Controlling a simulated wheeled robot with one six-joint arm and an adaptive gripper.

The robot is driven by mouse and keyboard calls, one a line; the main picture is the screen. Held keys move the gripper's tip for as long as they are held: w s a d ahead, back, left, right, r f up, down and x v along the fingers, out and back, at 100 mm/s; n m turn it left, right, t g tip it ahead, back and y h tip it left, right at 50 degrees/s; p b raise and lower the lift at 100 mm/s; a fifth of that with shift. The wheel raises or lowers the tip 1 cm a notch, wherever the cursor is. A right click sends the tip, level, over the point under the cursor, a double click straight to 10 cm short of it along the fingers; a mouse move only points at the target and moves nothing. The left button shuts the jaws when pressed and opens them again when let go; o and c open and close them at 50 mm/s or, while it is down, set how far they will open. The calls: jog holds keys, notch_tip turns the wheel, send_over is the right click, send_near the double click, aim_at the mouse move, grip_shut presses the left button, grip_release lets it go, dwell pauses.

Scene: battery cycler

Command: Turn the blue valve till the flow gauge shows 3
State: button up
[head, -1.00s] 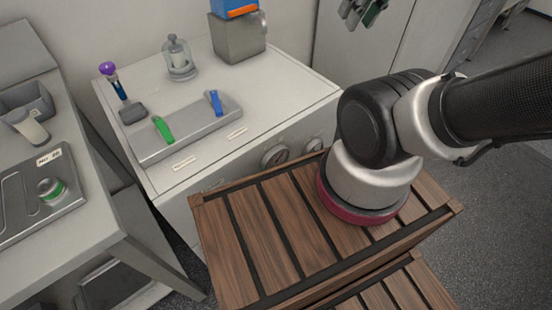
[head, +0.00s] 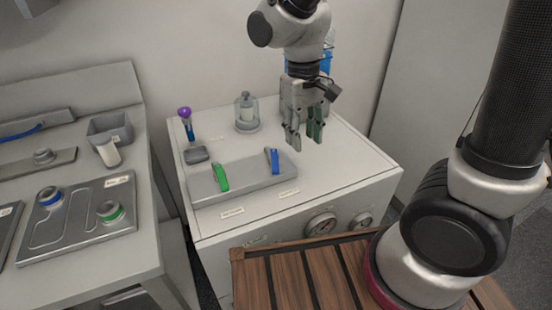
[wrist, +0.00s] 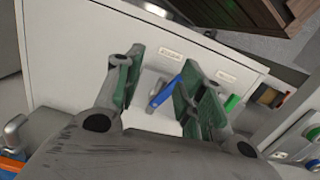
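The blue valve (head: 274,161) is a small blue lever on a grey raised panel (head: 243,186) atop the white cabinet. In the wrist view the blue lever (wrist: 165,92) shows in the gap between my fingers, apart from them. My gripper (head: 305,141) is open and empty, with green finger pads. It hangs above the cabinet top, up and to the right of the blue lever in the head view. A green lever (head: 220,177) is on the same panel, to the left. Two round gauges (head: 321,223) (head: 362,220) are on the cabinet front. Their readings are too small to tell.
A glass jar (head: 246,112) and a purple-topped stick in a holder (head: 187,122) stand behind the panel. A grey bench at left holds a tray (head: 78,238) with blue- and green-ringed parts. A slatted wooden crate (head: 290,278) is in front of the cabinet.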

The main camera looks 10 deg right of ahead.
aim_at(275, 162)
jog(key=w+a+m, duration=0.1)
jog(key=a, duration=0.1)
jog(key=w+a+f+m, duration=0.1)
jog(key=a, duration=0.1)
jog(key=w+a+f+m, duration=0.1)
jog(key=w, duration=0.1)
jog(key=shift+a+f+m+t, duration=0.15)
jog(key=shift+a+m+t, duration=0.15)
jog(key=shift+a, duration=0.1)
jog(key=shift+w+m+y, duration=0.1)
jog(key=shift+m+y, duration=0.2)
jog(key=shift+m, duration=0.1)
jog(key=shift+a+f, duration=0.1)
jog(key=shift+f, duration=0.05)
notch_tip(275, 162, down, 8)
jog(key=shift+r, duration=0.25)
jog(key=shift+m, duration=0.3)
grip_shut()
